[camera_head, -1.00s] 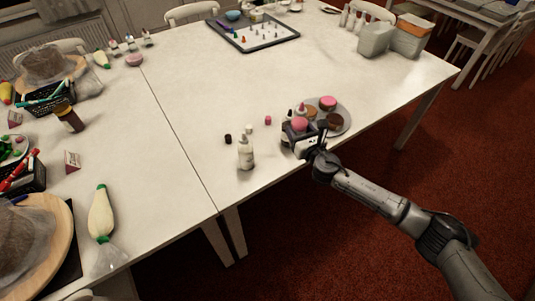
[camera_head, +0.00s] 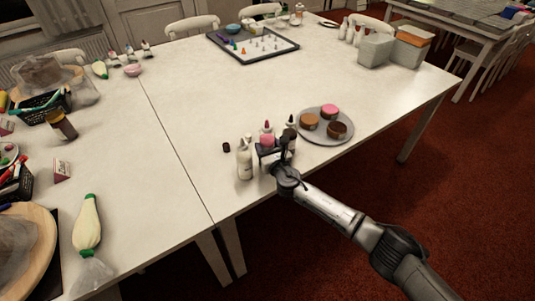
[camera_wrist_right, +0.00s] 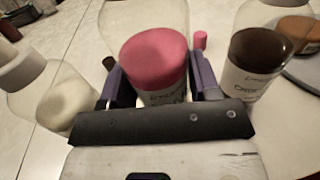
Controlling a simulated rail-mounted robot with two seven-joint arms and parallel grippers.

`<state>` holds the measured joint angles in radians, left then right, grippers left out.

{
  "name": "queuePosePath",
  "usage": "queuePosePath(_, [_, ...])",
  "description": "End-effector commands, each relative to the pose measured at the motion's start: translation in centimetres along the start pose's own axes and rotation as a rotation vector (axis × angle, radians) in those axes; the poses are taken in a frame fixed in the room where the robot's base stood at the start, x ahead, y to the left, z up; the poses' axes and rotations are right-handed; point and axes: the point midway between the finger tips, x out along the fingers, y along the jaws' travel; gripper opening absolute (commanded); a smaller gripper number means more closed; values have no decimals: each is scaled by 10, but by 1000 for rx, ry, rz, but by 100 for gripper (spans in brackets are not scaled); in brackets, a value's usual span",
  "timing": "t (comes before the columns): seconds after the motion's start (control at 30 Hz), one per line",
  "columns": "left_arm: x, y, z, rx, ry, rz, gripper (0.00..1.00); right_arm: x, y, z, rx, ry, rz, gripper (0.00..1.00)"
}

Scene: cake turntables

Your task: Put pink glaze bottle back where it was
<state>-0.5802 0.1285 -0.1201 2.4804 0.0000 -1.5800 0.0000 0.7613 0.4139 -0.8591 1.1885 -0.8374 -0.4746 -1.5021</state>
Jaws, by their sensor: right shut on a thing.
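The pink glaze bottle (camera_head: 267,141) is clear with pink glaze in its lower part. My right gripper (camera_head: 269,151) is shut on it, and the wrist view shows the bottle (camera_wrist_right: 155,62) upright between the two fingers. The white glaze bottle (camera_head: 244,160) stands just left of it, and also shows in the wrist view (camera_wrist_right: 45,95). The brown chocolate bottle (camera_head: 291,139) stands just right of it, also in the wrist view (camera_wrist_right: 253,65). I cannot tell whether the pink bottle's base touches the table. My left gripper is not in view.
A grey round plate (camera_head: 325,138) with small cakes lies right of the bottles. A dark cap (camera_head: 227,147) lies left, and a pink cap (camera_wrist_right: 200,40) lies behind the pink bottle. The table middle is clear.

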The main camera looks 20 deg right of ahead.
Motion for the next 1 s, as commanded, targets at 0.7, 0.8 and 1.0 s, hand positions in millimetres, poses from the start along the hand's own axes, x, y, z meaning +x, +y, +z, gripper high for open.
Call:
queuePosePath(0.7, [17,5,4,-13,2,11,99,0,0,-26,0,1,1,68])
queuePosePath(0.8, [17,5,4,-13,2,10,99,0,0,-26,0,1,0,77])
queuePosePath(1.0, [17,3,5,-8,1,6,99,0,0,-26,-1,1,0,82])
